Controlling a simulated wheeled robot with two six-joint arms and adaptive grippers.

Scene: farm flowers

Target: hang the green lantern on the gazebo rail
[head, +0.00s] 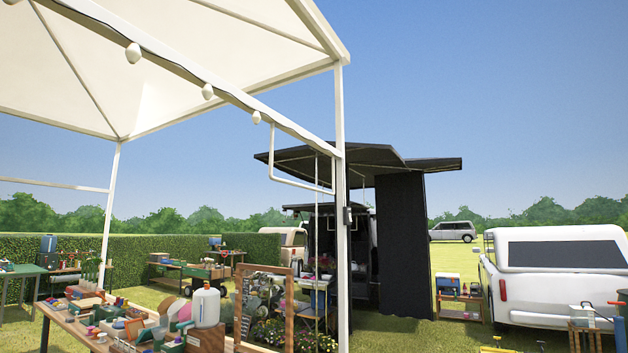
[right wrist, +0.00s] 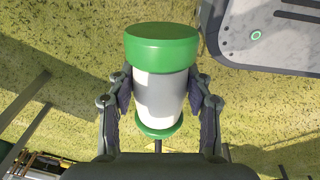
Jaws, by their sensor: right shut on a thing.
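The green lantern (right wrist: 160,85) has a green top, a pale grey-white body and a green base. In the right wrist view my right gripper (right wrist: 160,97) is shut on it, with one finger on each side of the body. The lantern is held above grass. The gazebo's white rail (head: 170,62) runs under the canopy edge to the front post in the head view. A thin white bar (head: 300,184) hangs below the rail near that post. I cannot make out the lantern or either gripper in the head view. My left gripper is not in view.
White bulbs hang along the rail, one of them here (head: 207,91). The white gazebo post (head: 341,240) stands mid-picture. A cluttered wooden table (head: 75,330) is at lower left. A dark-canopied stall (head: 403,240) stands behind, and a white pickup (head: 550,275) is at right.

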